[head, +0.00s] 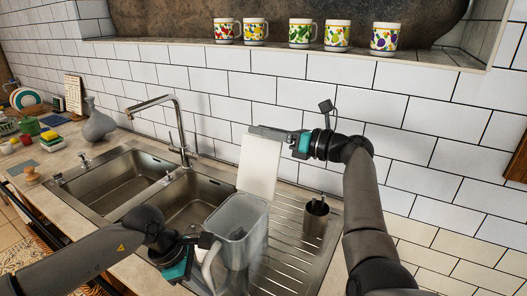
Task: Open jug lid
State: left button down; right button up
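The jug (247,250) is a clear grey, see-through container standing on the ridged drainer right of the sinks. Its pale handle (209,268) faces left. The white lid (259,168) stands nearly upright above the jug's back rim, leaving the jug's top uncovered. My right gripper (262,131) is at the lid's top edge, its fingers pointing left and seen edge-on; their gap does not show. My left gripper (207,241) is at the top of the handle, beside the jug's left wall. Whether its fingers are closed on the handle is unclear.
A metal cup (315,216) holding utensils stands on the drainer (290,262) to the right. A tall tap (180,125) rises behind the double sink. Several patterned mugs line the ledge above. A grey vase (97,122) and dishes stand far left.

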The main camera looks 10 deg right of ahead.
jog(key=shift+w+a, duration=0.1)
grip_shut()
dwell(0.3)
dwell(1.2)
